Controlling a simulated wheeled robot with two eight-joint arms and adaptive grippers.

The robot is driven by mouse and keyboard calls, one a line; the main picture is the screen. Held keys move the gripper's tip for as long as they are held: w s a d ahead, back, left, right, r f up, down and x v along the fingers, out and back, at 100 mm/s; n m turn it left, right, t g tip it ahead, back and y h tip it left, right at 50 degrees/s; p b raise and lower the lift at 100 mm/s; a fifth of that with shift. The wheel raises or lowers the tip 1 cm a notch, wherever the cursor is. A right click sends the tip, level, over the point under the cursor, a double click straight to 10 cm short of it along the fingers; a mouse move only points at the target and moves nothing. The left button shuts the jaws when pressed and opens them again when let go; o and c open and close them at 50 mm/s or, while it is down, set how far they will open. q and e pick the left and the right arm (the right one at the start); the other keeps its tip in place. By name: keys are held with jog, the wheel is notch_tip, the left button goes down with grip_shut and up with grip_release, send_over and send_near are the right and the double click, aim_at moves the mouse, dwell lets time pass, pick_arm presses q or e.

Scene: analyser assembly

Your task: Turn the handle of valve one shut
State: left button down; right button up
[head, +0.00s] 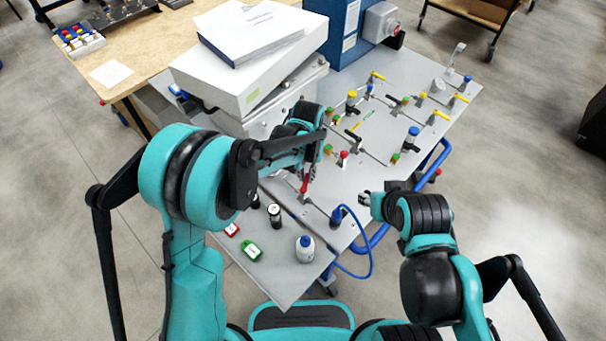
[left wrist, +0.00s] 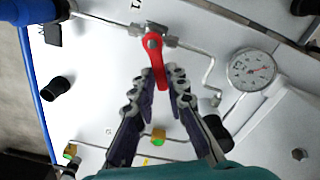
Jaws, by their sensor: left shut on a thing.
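A valve with a red lever handle (left wrist: 158,66) sits on the light panel, joined to a metal pipe. In the left wrist view the handle points down from its pivot, roughly crosswise to the pipe. My left gripper (left wrist: 161,82) has its fingers on both sides of the handle's free end and is shut on it. In the head view the red handle (head: 305,184) stands below my left gripper (head: 311,172), partly hidden by it. My right gripper (head: 364,198) is over the panel to the right, apart from the handle; its jaw opening is too small to tell.
A round gauge (left wrist: 252,70) is close to the valve. A blue hose connector (head: 337,215), a white bottle (head: 305,248) and a green tag (head: 251,250) are at the near side. Several other valves stand farther back. A white box (head: 250,65) stands behind my left arm.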

pick_arm(q)
jog(key=m, duration=0.2)
jog(key=d+m, duration=0.1)
jog(key=m, duration=0.1)
jog(key=s+m, duration=0.1)
jog(key=shift+d+m, duration=0.35)
jog(key=shift+m, duration=0.05)
dwell(0.4)
jog(key=c, duration=1.5)
grip_release()
jog(key=shift+c, duration=0.2)
notch_tip(320, 180, up, 12)
